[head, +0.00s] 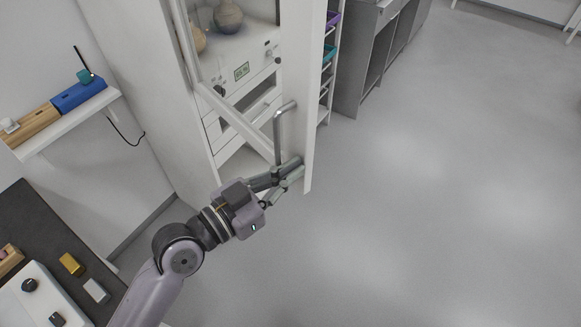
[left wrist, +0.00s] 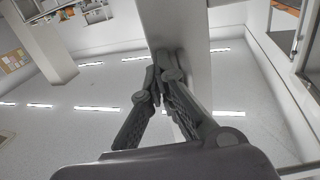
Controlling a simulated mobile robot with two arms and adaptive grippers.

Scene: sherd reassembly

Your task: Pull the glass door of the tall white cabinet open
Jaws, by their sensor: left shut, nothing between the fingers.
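The tall white cabinet (head: 158,75) stands at the upper left in the head view. Its glass door stands partly open, with its white lower rail (head: 243,124) slanting out from the cabinet and its broad white upright (head: 306,75) at the free end. A grey bar handle (head: 277,135) is beside this upright. My left gripper (head: 295,168) is shut and empty at the lower end of the handle, close against the upright. In the left wrist view its fingertips (left wrist: 164,72) overlap a white upright (left wrist: 183,35); contact is unclear. My right gripper is not in view.
A wall shelf (head: 70,122) is at the left, above a dark bench (head: 35,215). A grey cabinet (head: 357,60) stands beyond the door. The floor (head: 430,190) at right is clear.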

